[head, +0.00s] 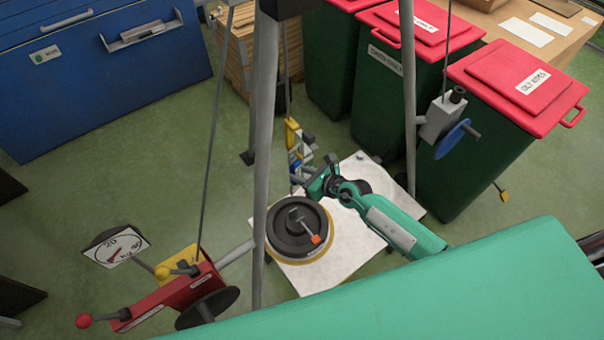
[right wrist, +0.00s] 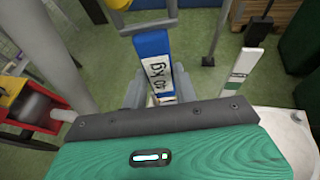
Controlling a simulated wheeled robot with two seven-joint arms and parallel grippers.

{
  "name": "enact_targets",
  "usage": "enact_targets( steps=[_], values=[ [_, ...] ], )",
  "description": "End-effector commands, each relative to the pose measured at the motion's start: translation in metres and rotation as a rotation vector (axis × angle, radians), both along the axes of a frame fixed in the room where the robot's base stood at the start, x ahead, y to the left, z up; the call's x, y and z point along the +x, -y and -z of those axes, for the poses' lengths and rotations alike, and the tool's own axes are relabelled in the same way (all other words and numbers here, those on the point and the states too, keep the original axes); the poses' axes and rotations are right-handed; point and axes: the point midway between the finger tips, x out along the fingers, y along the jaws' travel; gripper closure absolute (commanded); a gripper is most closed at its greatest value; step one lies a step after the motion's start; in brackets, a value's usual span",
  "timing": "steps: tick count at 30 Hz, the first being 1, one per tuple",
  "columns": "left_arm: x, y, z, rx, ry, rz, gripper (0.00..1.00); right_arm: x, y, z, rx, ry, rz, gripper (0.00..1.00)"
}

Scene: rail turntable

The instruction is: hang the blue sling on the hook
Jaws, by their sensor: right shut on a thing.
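The blue sling (right wrist: 152,45) is a flat blue strap with a white weight label, standing upright in the right wrist view. My right gripper (right wrist: 155,88) is shut on its lower part. In the head view the right gripper (head: 301,176) is above the back left of the white plate, and the sling shows only as a small blue patch there. The yellow hook (head: 292,132) hangs on a line just above the gripper. My left gripper is not in view.
A black round turntable (head: 300,228) with an orange-tipped handle sits on the white plate (head: 345,262). Grey tripod legs (head: 265,120) stand around it. A red winch (head: 165,298) with a dial is at the lower left. Green bins with red lids (head: 520,78) stand behind right.

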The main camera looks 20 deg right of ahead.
Motion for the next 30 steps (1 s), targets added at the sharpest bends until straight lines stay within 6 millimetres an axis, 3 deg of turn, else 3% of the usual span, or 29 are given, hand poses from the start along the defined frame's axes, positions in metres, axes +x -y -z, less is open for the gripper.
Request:
enact_targets(
  steps=[6,7,11,22,30],
  values=[
    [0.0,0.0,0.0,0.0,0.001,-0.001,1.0,0.0,0.0,-0.001,0.001,0.002,0.0,1.0],
    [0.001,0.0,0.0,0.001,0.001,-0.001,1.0,0.0,0.0,-0.001,0.001,0.002,0.0,0.69],
    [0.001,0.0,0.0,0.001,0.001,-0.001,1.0,0.0,0.0,-0.001,0.001,0.001,0.0,0.46],
    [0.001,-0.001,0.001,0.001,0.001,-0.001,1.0,-0.004,0.002,-0.001,0.001,-0.001,0.0,0.46],
    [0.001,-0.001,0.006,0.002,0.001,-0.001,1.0,-0.035,0.025,-0.015,-0.001,-0.001,0.0,0.46]
  ],
)
